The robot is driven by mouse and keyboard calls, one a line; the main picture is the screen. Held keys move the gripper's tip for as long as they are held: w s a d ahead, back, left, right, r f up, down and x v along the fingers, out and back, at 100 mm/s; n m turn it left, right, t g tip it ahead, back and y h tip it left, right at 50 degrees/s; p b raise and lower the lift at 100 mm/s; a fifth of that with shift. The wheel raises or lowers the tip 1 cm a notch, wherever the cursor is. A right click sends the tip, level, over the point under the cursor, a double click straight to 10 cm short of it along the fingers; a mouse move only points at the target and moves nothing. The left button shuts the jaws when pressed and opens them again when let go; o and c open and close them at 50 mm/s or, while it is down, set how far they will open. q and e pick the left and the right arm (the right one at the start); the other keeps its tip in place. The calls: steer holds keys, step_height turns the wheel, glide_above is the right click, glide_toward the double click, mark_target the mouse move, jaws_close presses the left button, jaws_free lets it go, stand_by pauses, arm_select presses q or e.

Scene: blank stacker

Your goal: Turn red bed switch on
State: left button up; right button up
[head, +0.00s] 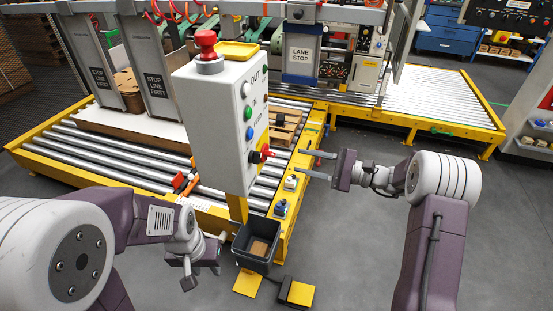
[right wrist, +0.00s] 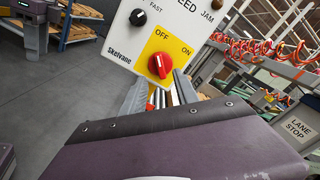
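The red bed switch (head: 262,153) is a red knob low on the side of a white control box (head: 215,130). In the right wrist view the red knob (right wrist: 160,65) sits on a yellow plate marked OFF and ON. Its white mark seems to lean toward OFF. My right gripper (head: 303,164) is open and empty, its two fingers pointing left at the switch with a gap between. In the right wrist view its fingertips (right wrist: 158,92) show below the knob, apart from it. My left gripper (head: 201,272) hangs empty and open at the lower left, below the box.
A red mushroom button (head: 206,45) and yellow tray top the box. A black knob (right wrist: 138,17) sits beside the red one. A yellow-framed roller conveyor (head: 110,165) runs behind. A dark bin (head: 240,245) stands below the box. The floor to the right is clear.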

mark_target(273, 155)
steer(key=x, duration=0.8)
steer(key=shift+w+a+f, duration=0.1)
steer(key=shift+w+a, duration=0.05)
steer(key=shift+a, duration=0.2)
jaws_close()
